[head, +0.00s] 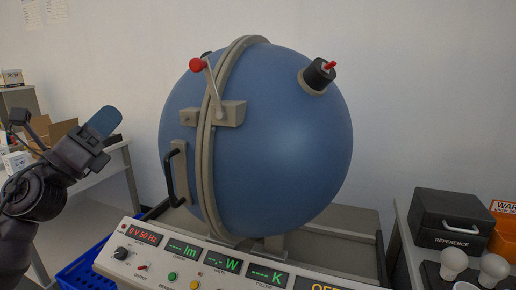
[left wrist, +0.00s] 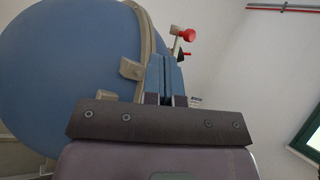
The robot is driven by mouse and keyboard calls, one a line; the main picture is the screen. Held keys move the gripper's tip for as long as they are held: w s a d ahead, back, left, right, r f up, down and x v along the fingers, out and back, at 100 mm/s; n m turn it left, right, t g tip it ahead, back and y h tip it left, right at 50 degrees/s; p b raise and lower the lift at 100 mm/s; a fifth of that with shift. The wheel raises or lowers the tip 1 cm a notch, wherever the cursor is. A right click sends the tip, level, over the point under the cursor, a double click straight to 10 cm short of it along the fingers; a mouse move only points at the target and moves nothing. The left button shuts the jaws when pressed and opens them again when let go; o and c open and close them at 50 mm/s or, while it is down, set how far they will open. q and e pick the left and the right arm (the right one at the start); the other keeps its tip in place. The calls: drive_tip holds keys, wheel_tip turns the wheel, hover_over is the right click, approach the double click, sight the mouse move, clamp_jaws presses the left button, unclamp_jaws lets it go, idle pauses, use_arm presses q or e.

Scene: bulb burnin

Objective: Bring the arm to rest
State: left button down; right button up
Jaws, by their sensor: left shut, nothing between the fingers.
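My left gripper (head: 105,120) is at the left of the head view, raised and apart from everything. Its blue-padded fingers are shut with nothing between them; they also show in the left wrist view (left wrist: 165,78). A large blue sphere (head: 280,140) with a beige seam ring stands closed to the right of the gripper. It fills the left of the left wrist view (left wrist: 60,70). Its red-knobbed latch lever (head: 197,65) is up at the seam, with a black handle (head: 170,180) below. My right gripper is in neither view.
A control panel (head: 205,265) with green and red displays is in front of the sphere. A blue crate (head: 85,268) is on the floor at left. At right are a black REFERENCE case (head: 450,220), an orange bin (head: 503,225) and white bulbs (head: 454,262). A side table (head: 115,160) holds boxes behind my left arm.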

use_arm(q)
drive_tip(key=s+a+f+n+t+y+p, duration=0.15)
drive_tip(key=f+n+y, duration=0.45)
drive_tip(key=f+n, duration=0.6)
drive_tip(key=a+f+n+g+y+p, duration=0.1)
drive_tip(key=a+f+n+y, duration=0.1)
drive_tip(key=f+n+y, duration=0.85)
drive_tip(key=s+f+n+g+h+p, duration=0.1)
drive_tip(key=s+f+n+g, duration=0.1)
drive_tip(key=s+f+n, duration=0.5)
drive_tip(key=s+f+n+g+h, duration=0.1)
drive_tip(key=s+f+n+g, duration=0.2)
drive_tip(key=f, duration=0.5)
drive_tip(key=s+d+f+n+g+y+p, duration=0.1)
drive_tip(key=s+f+n+g, duration=0.1)
drive_tip(key=s+f, duration=0.4)
drive_tip(key=s+d+f+n+g+p, duration=0.1)
drive_tip(key=s+f+n, duration=0.3)
drive_tip(key=s, duration=1)
wheel_tip(320, 180, down, 3)
drive_tip(key=shift+s+d+r+g+y+p, duration=0.15)
drive_tip(key=shift+s+d+g+y+p, duration=0.1)
drive_tip(key=shift+g+y+p, duration=0.15)
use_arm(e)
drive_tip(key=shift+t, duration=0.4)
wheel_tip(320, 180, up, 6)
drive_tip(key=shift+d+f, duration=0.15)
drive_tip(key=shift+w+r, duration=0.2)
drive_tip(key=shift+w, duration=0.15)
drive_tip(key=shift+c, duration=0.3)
